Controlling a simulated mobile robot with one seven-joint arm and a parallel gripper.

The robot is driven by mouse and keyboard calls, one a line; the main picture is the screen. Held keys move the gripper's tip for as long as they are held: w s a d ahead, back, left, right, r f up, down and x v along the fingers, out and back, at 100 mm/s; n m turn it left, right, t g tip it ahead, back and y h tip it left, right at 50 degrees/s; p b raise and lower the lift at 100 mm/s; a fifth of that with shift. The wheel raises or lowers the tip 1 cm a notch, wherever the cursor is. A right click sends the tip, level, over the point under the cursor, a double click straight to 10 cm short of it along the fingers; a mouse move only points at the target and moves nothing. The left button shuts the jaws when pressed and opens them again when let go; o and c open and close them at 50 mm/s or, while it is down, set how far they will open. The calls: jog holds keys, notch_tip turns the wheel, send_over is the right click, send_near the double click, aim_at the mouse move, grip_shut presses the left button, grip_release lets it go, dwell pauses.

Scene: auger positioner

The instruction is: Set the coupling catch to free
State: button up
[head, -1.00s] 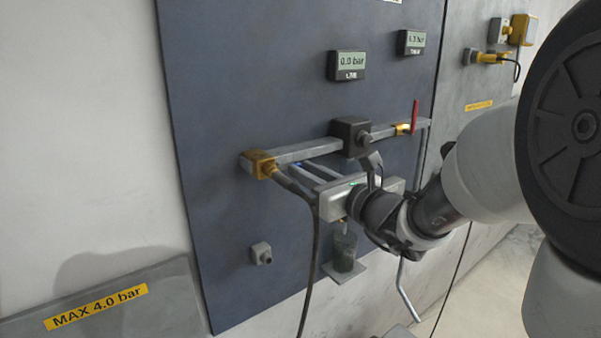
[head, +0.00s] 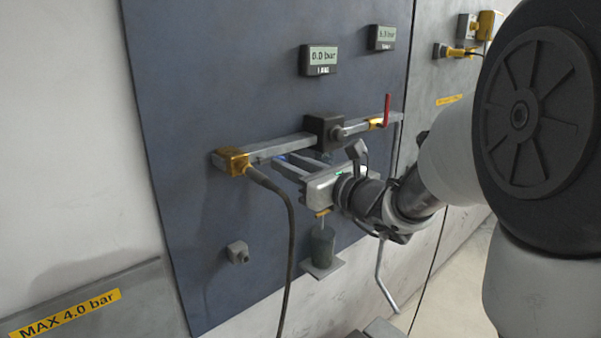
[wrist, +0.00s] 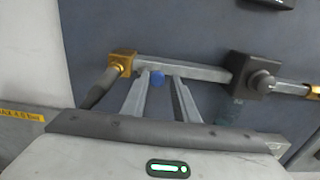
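A brass coupling (head: 233,161) sits at the left end of a grey horizontal pipe (head: 283,147), with a dark hose (head: 287,215) running from it. It also shows in the wrist view (wrist: 122,62). I see no clear contact. My gripper in the head view (head: 284,161) partly hides this spot.
A dark valve block (head: 323,132) and a red lever (head: 387,109) are on the pipe to the right. Two displays (head: 319,60) are above; the left reads 0.0 bar. A dark cup (head: 322,246) stands on a small shelf below my gripper. A small grey knob (head: 237,252) is lower left.

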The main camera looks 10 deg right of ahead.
jog(key=b+v, duration=0.1)
jog(key=v, duration=1.6)
jog(key=shift+r, duration=0.1)
